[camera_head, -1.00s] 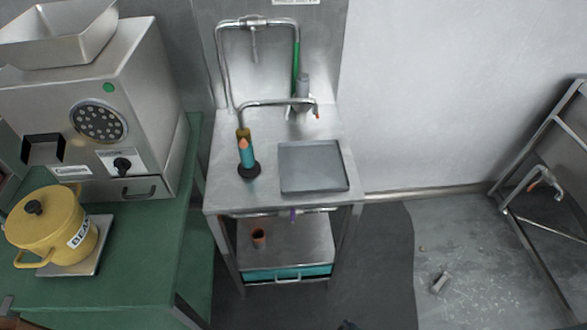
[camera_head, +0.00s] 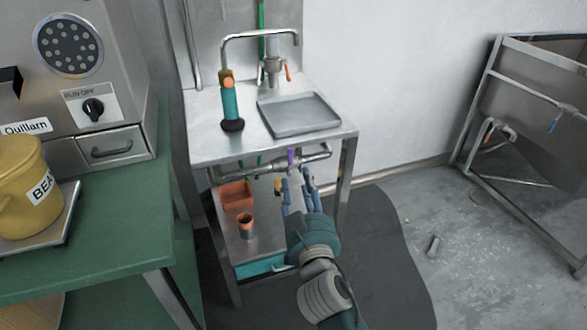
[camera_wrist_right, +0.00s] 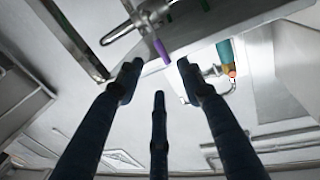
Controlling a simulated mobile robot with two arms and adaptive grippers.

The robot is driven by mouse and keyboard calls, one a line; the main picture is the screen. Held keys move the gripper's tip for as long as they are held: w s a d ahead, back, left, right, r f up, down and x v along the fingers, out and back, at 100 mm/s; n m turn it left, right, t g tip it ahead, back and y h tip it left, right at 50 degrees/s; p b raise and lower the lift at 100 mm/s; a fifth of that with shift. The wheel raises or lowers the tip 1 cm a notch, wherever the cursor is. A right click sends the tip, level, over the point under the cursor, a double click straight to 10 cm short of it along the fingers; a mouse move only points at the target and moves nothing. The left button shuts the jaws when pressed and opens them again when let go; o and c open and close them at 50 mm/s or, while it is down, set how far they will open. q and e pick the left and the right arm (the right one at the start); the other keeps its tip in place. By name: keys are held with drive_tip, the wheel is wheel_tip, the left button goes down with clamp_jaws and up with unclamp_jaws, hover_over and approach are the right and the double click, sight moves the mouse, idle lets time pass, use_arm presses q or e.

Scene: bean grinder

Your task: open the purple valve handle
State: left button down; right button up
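The purple valve handle (camera_head: 292,157) is a small lever on the metal pipe (camera_head: 262,163) under the front of the sink table. It also shows in the wrist view as a purple bar (camera_wrist_right: 161,50), just beyond the fingertips and between the two upper ones. My right gripper (camera_head: 296,180) is just below and in front of the handle, with blue fingers spread apart. In the wrist view the gripper (camera_wrist_right: 158,76) is open and empty, and no contact with the handle shows. My left gripper is not in view.
The sink table (camera_head: 205,148) carries a grey tray (camera_head: 298,114), a faucet and a teal sprayer (camera_head: 231,103). Its lower shelf holds an orange box (camera_head: 236,195) and a small cup (camera_head: 246,227). A green counter (camera_head: 95,215) stands left.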

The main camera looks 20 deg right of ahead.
sight(292, 158)
drive_tip(key=w, duration=0.3)
drive_tip(key=w+d, duration=0.1)
drive_tip(key=w, duration=0.5)
drive_tip(key=shift+w+d, duration=0.25)
drive_tip(key=shift+w, duration=0.05)
drive_tip(key=shift+f, duration=0.1)
clamp_jaws()
